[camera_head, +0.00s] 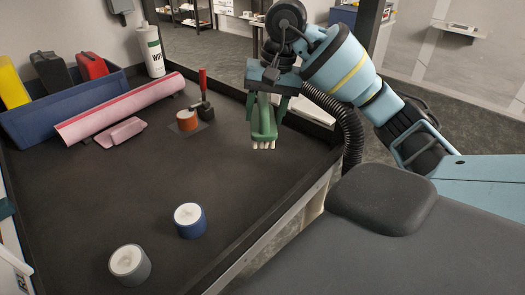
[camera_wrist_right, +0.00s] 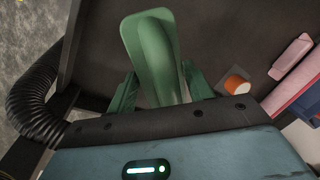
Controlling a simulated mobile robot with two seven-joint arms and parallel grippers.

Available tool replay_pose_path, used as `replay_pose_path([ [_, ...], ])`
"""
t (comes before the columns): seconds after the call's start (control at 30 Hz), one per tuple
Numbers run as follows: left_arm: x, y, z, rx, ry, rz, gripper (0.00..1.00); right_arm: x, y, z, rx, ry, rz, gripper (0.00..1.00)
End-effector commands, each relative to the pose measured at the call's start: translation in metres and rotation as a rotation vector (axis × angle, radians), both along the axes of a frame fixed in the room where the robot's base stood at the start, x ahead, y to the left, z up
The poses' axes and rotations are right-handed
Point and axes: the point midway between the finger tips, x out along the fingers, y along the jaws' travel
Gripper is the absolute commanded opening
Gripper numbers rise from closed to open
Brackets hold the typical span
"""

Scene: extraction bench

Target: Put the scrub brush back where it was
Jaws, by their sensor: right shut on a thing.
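The scrub brush has a green body and white bristles. In the head view the brush (camera_head: 264,121) hangs upright with its bristles down, above the right part of the dark bench top. My right gripper (camera_head: 266,104) is shut on it, with green fingers on either side. In the right wrist view the brush's green body (camera_wrist_right: 152,50) stands out from between the fingers of the gripper (camera_wrist_right: 160,92). The bristles are hidden there. The gap between bristles and bench is hard to judge. My left gripper is not in view.
Left of the brush are an orange cylinder (camera_head: 187,122) and a red-handled tool (camera_head: 203,90). A pink roll (camera_head: 120,108) lies by a blue bin (camera_head: 50,125). A black hose (camera_head: 350,130) is at right. The middle is clear.

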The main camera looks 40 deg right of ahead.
Motion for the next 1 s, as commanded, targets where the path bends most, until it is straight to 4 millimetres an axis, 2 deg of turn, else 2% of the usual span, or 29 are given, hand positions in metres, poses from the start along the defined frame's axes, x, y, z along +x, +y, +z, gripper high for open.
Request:
replay_pose_path([
  [0.17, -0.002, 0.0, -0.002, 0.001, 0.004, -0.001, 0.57, 0.0, 0.001, -0.007, 0.001, 0.004, 0.003, 0.33],
  [0.3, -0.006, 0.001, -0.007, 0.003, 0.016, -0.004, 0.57, 0.0, 0.001, -0.029, 0.002, 0.007, 0.004, 0.33],
  [0.5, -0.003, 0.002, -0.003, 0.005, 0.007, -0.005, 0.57, -0.001, 0.0, -0.052, -0.001, 0.001, 0.003, 0.33],
  [0.77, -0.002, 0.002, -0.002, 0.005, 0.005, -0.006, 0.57, 0.0, 0.001, -0.059, 0.0, -0.001, 0.004, 0.33],
  [1.0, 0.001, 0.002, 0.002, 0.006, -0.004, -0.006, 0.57, 0.0, 0.001, -0.087, 0.0, 0.0, 0.003, 0.33],
])
